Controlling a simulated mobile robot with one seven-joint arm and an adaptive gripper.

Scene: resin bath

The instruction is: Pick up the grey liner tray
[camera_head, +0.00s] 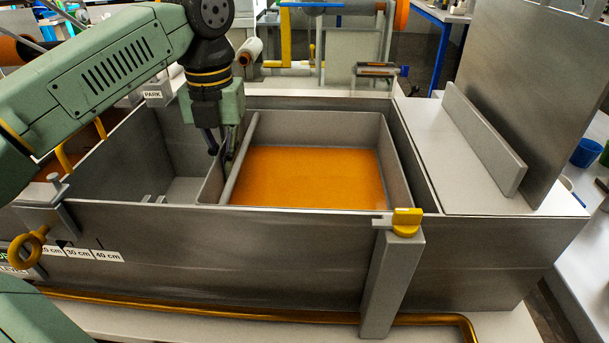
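The grey liner tray (397,162) sits inside the long metal bath. It is a rectangular tray with upright walls and orange resin (310,178) on its floor. A grey round bar (240,158) lies along the tray's left side, sloping from back to front. My gripper (220,157) points down at the tray's left wall, left of the bar. Its two dark fingers stand apart, one on each side of that wall as far as I can see. Contact with the wall cannot be made out.
The bath (200,245) has an empty section left of the tray. A yellow-knobbed clamp (406,221) stands at its front wall, and another clamp (50,205) is at the left. A tall metal panel (530,90) and a low plate (485,138) stand at the right.

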